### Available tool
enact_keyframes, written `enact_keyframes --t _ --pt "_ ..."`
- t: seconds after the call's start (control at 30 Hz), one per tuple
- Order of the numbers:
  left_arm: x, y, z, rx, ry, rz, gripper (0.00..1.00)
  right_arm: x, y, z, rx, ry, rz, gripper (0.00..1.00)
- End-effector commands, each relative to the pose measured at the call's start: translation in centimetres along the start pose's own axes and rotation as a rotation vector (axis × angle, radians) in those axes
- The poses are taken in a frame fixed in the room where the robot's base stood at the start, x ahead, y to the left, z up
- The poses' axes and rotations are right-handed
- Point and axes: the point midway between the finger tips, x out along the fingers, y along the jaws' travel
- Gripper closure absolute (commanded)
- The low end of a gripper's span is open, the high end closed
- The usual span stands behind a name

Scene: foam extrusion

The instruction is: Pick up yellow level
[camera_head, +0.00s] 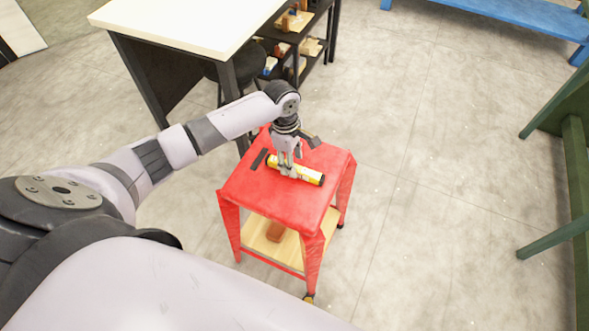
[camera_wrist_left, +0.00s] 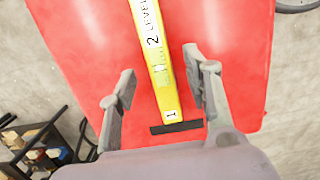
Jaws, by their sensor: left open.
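The yellow level (camera_head: 308,174) lies on the red top of a small cart (camera_head: 253,196). In the left wrist view the level (camera_wrist_left: 157,62) runs from the top edge down to a black strip, with "LEVEL" and numbers on it. My left gripper (camera_head: 287,173) is over the level in the head view and hides part of it. In the left wrist view its two fingers (camera_wrist_left: 160,85) are open, one on each side of the level, with gaps between. I cannot tell their exact height above it. My right gripper is not in view.
A black strip (camera_head: 259,159) and a dark tool (camera_head: 311,139) lie on the cart top. The cart's lower shelf holds a brown block (camera_head: 275,231). A white-topped table (camera_head: 180,22) stands behind at left. Open floor (camera_head: 430,200) lies right of the cart.

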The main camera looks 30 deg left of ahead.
Motion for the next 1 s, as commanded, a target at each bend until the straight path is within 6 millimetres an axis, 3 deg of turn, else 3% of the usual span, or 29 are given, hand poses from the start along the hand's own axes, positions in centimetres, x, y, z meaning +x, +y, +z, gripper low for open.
enact_keyframes --t 0.13,0.43,1.0 --pt "1.8 0.0 0.0 0.001 0.000 0.001 0.55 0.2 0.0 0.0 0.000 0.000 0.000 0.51" --pt "2.0 0.0 0.0 0.002 0.000 0.001 0.56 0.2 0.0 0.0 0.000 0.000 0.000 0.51" --pt "2.0 0.0 0.0 0.001 0.000 0.001 0.94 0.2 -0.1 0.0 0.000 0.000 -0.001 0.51"
